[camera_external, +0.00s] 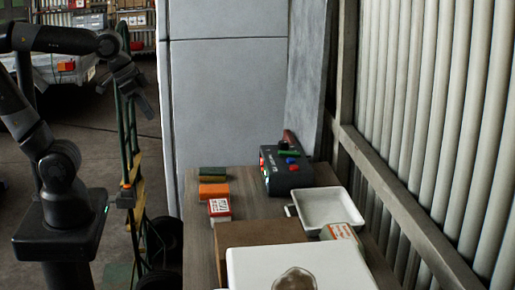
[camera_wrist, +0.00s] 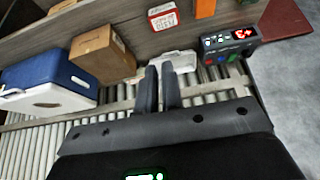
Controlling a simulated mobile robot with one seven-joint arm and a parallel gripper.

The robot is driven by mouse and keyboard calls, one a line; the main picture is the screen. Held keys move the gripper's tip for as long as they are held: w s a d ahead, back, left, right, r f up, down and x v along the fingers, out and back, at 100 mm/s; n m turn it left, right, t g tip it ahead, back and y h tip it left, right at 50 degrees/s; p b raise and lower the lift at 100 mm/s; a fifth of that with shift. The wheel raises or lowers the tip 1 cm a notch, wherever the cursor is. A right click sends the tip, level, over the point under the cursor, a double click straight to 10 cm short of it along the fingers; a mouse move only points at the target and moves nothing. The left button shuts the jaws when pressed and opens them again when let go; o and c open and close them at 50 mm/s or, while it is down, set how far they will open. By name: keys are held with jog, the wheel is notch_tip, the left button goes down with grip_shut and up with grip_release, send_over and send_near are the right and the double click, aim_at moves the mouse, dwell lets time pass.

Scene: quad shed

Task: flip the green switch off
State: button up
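A dark switch box (camera_external: 287,181) stands at the far end of the bench, against the grey panel. Its green switch (camera_external: 289,153) is on top, with a blue and a red one near it; I cannot tell its on or off position. In the wrist view the box (camera_wrist: 229,41) is at the upper right, with the green switch (camera_wrist: 231,57) small on its near edge. My gripper (camera_external: 139,113) is raised at the left, well apart from the box. In the wrist view my gripper (camera_wrist: 160,64) has its two fingers close together, with nothing visible held.
A white tray (camera_external: 327,207), a brown box (camera_external: 262,236) and a white-lidded blue cooler (camera_wrist: 47,75) are on the bench. Orange (camera_external: 213,191) and red-white (camera_external: 219,208) blocks sit left of the switch box. A ribbed wall (camera_external: 430,120) borders the right. A green-yellow frame (camera_external: 132,180) stands near my arm.

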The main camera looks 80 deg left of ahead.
jog(key=shift+g, duration=0.4)
jog(key=w+a+r, duration=0.1)
jog(key=w, duration=0.3)
jog(key=w+a+r, duration=0.2)
jog(key=w, duration=0.2)
jog(key=w+a+r, duration=0.1)
jog(key=w, duration=0.4)
jog(key=shift+a+r, duration=0.15)
grip_shut()
jog(key=g, duration=0.2)
send_over(285, 152)
jog(key=s, duration=0.3)
jog(key=s+f+x, duration=0.1)
jog(key=s+x, duration=0.2)
jog(key=x, duration=1)
jog(key=shift+w+r, duration=0.25)
jog(key=shift+r, duration=0.15)
jog(key=x, duration=0.8)
jog(key=s+x, duration=0.1)
jog(key=x, duration=0.4)
jog(key=shift+d+f, duration=0.15)
jog(key=shift+d, duration=0.1)
jog(key=shift+s+f, duration=0.1)
jog(key=shift+f, duration=0.3)
